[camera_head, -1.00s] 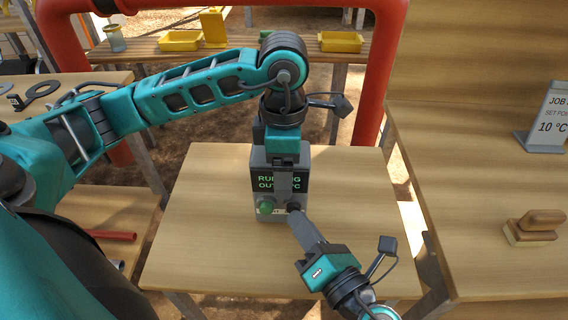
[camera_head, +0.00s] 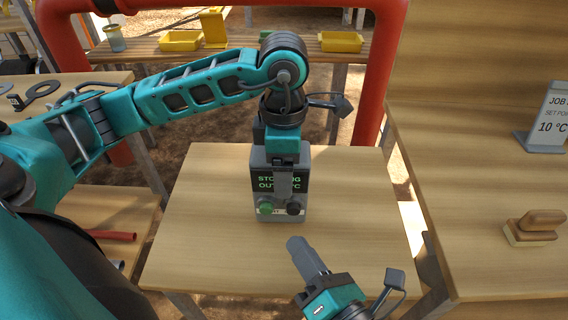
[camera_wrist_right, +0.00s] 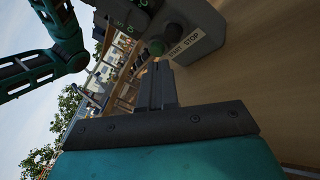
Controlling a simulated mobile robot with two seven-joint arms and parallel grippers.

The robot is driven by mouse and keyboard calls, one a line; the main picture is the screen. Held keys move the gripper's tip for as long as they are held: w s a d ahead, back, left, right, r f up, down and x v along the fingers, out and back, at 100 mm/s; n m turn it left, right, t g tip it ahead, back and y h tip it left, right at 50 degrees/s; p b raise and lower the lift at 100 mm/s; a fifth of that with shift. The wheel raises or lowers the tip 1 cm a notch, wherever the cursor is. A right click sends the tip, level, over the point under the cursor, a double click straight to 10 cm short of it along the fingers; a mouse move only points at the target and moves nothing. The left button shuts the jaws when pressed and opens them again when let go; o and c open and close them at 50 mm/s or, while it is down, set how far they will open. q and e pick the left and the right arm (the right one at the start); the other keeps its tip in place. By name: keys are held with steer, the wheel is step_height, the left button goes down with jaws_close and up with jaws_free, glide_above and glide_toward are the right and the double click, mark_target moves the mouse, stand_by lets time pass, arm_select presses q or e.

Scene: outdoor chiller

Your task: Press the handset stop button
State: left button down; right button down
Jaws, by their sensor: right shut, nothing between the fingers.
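The handset (camera_head: 258,188) stands upright on the small wooden table. Its screen, partly hidden, shows green text beginning "STO" and "OUT". A green start button (camera_head: 265,208) and the dark stop button (camera_head: 293,208) sit below. The wrist view shows the stop button (camera_wrist_right: 176,32) beside the green one (camera_wrist_right: 157,46), with a START STOP label. My left gripper (camera_head: 284,185) comes down over the handset's top, shut on it, one finger in front of the screen. My right gripper (camera_head: 296,243) is shut and empty, its tip apart from the stop button, nearer the table's front.
The small table (camera_head: 200,230) is otherwise clear. A wooden bench at right holds a brush (camera_head: 535,225) and a sign (camera_head: 548,120). A red pipe frame (camera_head: 385,60) and a bench with yellow bins (camera_head: 180,40) stand behind.

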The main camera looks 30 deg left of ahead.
arm_select(q)
steer(key=shift+s+f, duration=0.15)
steer(key=shift+f, duration=0.15)
arm_select(e)
steer(key=v, duration=1.2)
steer(key=shift+s, duration=0.1)
stand_by(0.6)
arm_select(q)
steer(key=shift+c, duration=1.9)
jaws_free()
steer(key=o, duration=0.4)
steer(key=shift+r, duration=0.1)
step_height(320, 180, up, 12)
